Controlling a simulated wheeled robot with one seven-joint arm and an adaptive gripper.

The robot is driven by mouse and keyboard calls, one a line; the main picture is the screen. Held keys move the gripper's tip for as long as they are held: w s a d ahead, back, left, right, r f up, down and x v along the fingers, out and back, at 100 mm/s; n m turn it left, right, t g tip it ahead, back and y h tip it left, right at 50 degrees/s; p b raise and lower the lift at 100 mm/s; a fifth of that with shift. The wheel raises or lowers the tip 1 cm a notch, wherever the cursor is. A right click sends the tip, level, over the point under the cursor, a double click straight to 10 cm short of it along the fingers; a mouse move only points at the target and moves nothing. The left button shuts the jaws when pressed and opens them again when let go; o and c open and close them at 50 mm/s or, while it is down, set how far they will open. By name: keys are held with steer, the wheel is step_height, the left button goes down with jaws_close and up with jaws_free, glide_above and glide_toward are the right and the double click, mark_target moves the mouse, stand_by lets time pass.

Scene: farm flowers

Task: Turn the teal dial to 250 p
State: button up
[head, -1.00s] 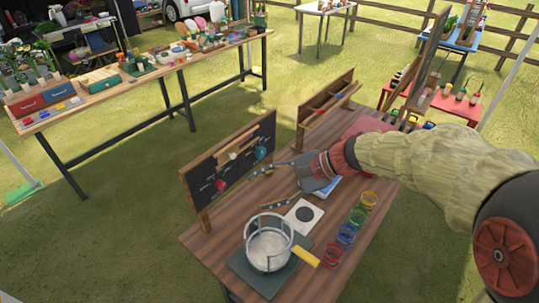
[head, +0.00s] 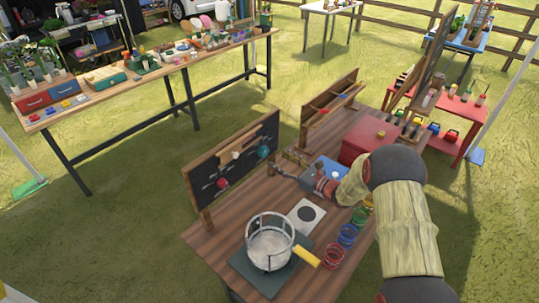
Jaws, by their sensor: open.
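The teal dial (head: 263,152) is a small round knob on the right part of a dark upright board (head: 240,150) with a wooden frame. Its markings are too small to read. A red dial (head: 222,183) sits lower left on the same board, with a pale wooden piece (head: 235,155) between them. My gripper (head: 273,171) is open and empty, a little to the right of and below the teal dial, in front of the board. It looks apart from the dial, and its fingers are small and partly overlapped in this view.
On the table below stand a glass pot (head: 270,243) on a dark mat, a white plate with a black disc (head: 307,214), and several coloured rings (head: 347,235). A red box (head: 368,140) and a wooden rack (head: 330,105) stand behind my arm.

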mark_target(265, 153)
steer(key=x, duration=0.6)
steer(key=shift+w+a+b, duration=0.1)
steer(key=shift+a+b, duration=0.1)
steer(key=shift+b, duration=0.1)
steer(key=shift+c, duration=0.9)
steer(key=c, duration=1)
steer(key=shift+o, duration=0.2)
steer(key=shift+b, duration=0.4)
steer(key=n+b, duration=0.4)
steer(key=b, duration=0.1)
steer(key=shift+a+f+n, duration=0.1)
steer(key=shift+f+n, duration=0.15)
steer(key=shift+n, duration=0.05)
steer(key=n+b, duration=0.3)
steer(key=b, duration=0.2)
steer(key=shift+r, duration=0.15)
steer(key=shift+n, duration=0.3)
